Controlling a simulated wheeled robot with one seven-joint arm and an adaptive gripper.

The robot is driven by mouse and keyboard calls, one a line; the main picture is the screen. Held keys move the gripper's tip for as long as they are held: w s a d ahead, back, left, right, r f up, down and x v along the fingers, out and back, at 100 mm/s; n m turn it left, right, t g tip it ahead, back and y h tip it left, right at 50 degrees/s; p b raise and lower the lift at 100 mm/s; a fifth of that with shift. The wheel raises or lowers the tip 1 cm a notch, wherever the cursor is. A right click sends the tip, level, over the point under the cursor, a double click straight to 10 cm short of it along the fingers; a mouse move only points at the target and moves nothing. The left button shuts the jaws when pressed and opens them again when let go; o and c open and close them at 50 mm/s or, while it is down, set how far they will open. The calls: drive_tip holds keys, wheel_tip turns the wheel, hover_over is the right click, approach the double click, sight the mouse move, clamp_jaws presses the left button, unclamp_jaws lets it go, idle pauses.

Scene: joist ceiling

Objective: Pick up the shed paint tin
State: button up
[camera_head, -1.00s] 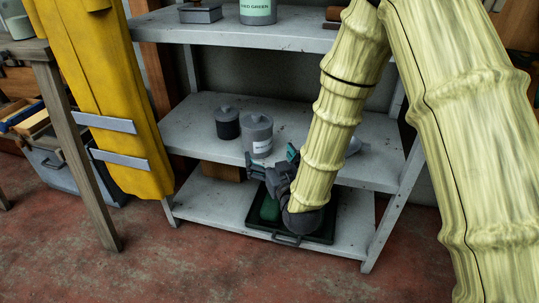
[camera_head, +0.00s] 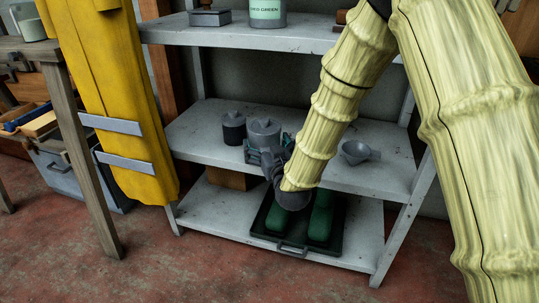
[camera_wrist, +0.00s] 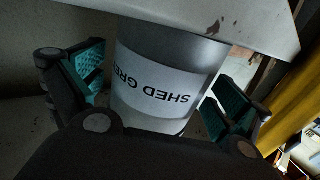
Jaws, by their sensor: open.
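The shed paint tin (camera_head: 264,131) is a grey lidded cylinder standing on the middle shelf (camera_head: 200,146). In the wrist view the tin (camera_wrist: 165,72) shows a white label whose readable part says "SHED GREE", upside down. My gripper (camera_head: 267,153) is at the front of the tin, by the shelf's front edge. In the wrist view my open gripper (camera_wrist: 155,88) has one teal-padded finger on each side of the tin. A gap shows on the right; whether the left finger touches is unclear. In the head view my gripper hides the tin's lower part.
A darker lidded pot (camera_head: 233,128) stands close left of the tin. A grey funnel (camera_head: 357,152) lies to the right. Another tin with a pale green label (camera_head: 265,10) is on the upper shelf. A black tray (camera_head: 282,245) with green items sits on the bottom shelf.

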sight(259, 149)
drive_tip(key=shift+w+a, duration=0.25)
drive_tip(key=shift+w, duration=0.45)
drive_tip(key=c, duration=1.3)
drive_tip(key=shift+s, duration=0.1)
drive_tip(key=shift+s+a+p, duration=0.1)
drive_tip(key=shift+s+a, duration=0.15)
drive_tip(key=shift+s, duration=0.45)
drive_tip(key=shift+s+a+p, duration=0.15)
drive_tip(key=shift+s+a, duration=0.05)
drive_tip(key=shift+s, duration=0.55)
drive_tip(key=shift+s+a+p, duration=0.1)
drive_tip(key=shift+s+a, duration=0.15)
drive_tip(key=shift+s, duration=0.45)
